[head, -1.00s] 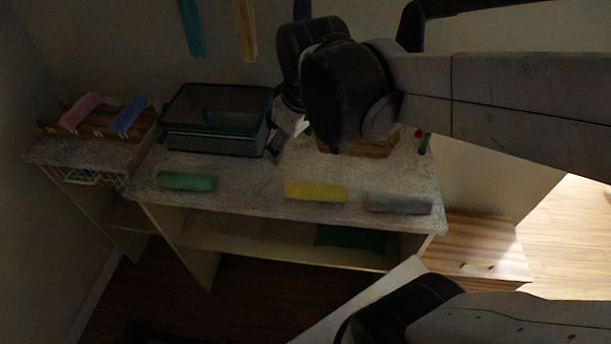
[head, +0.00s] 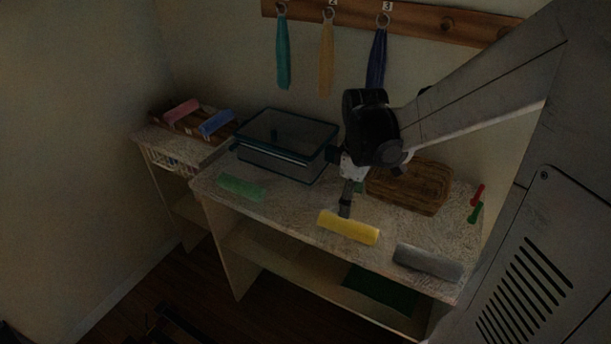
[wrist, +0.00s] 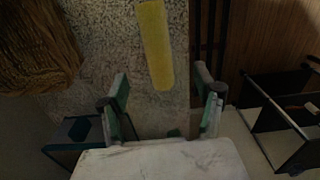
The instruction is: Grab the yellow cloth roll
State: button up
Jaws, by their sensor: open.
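The yellow cloth roll (head: 348,227) lies on the front part of the speckled shelf top (head: 300,203), between a green roll (head: 241,187) and a grey roll (head: 428,262). My gripper (head: 345,208) points down just behind the yellow roll's left half in the head view. In the wrist view the two fingers of my gripper (wrist: 162,92) are spread apart and empty. The yellow roll (wrist: 154,45) shows there beyond the fingertips, with its near end between their lines. Whether the fingertips are level with the roll is hard to tell.
A clear glass box with dark teal edges (head: 286,146) stands behind left. A brown wicker basket (head: 408,187) stands behind right, near small red (head: 477,194) and green items (head: 475,213). Several cloths hang from a wall rail (head: 430,22).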

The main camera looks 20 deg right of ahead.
aim_at(349, 220)
notch_tip(349, 220, down, 6)
jog(key=shift+r, duration=0.1)
jog(key=shift+w+d+f+b, duration=0.1)
jog(key=shift+d+f+b, duration=0.1)
jog(key=shift+f, duration=1.1)
jog(key=shift+w+d+f+b, duration=0.1)
jog(key=shift+f+b, duration=0.05)
jog(key=shift+f, duration=1.1)
jog(key=shift+c, duration=0.4)
jog(key=c, duration=1.2)
